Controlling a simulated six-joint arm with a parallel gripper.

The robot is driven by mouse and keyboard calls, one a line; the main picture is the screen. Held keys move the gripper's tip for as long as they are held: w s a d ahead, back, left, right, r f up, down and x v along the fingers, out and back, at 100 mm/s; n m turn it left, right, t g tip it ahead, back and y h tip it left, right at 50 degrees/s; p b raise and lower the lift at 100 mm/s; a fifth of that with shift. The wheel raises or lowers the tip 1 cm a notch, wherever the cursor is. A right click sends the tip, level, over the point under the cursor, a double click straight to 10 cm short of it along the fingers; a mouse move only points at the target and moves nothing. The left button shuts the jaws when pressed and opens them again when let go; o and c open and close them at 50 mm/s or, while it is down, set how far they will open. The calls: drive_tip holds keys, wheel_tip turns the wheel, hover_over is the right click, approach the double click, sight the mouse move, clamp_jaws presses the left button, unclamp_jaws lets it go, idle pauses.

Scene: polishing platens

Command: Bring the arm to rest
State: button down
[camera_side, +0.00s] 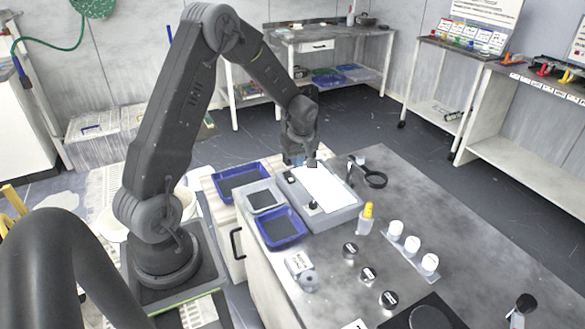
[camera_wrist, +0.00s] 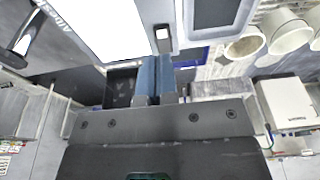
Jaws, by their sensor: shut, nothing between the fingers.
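My arm stands at the left in the side view, bent over at the elbow with its wrist pointing down. My gripper (camera_side: 294,160) hangs at the far end of the bench, by the back edge of a grey box with a bright white panel (camera_side: 324,188). In the wrist view my gripper (camera_wrist: 157,62) shows two blue fingers closed together with nothing between them. The white panel (camera_wrist: 105,25) lies up and left of the fingertips there. Whether the fingers touch anything below is not clear.
Blue trays (camera_side: 281,228) and a grey tray (camera_side: 264,199) lie left of the box. A magnifier (camera_side: 375,179), a yellow-capped bottle (camera_side: 366,218), white jars (camera_side: 412,244) and several black-topped pucks (camera_side: 368,275) stand to the right. The bench's right part is mostly clear.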

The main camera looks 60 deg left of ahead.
drive_tip(key=s+d+r+m+t, duration=0.1)
drive_tip(key=s+d+r+m, duration=0.25)
drive_tip(key=d+r, duration=0.5)
drive_tip(key=s+d+r+m+t, duration=0.25)
drive_tip(key=d+r+m, duration=0.25)
drive_tip(key=d+r, duration=0.3)
drive_tip(key=s+d+r+m+t+h, duration=0.1)
drive_tip(key=s+d+r+m, duration=0.1)
drive_tip(key=s+d+m, duration=0.2)
drive_tip(key=s+d+r+m+t+h, duration=0.1)
drive_tip(key=s+d+r+m, duration=0.2)
drive_tip(key=s, duration=0.5)
drive_tip(key=shift+s+d+m, duration=0.35)
drive_tip(key=shift+d+m, duration=0.25)
drive_tip(key=shift+m, duration=0.65)
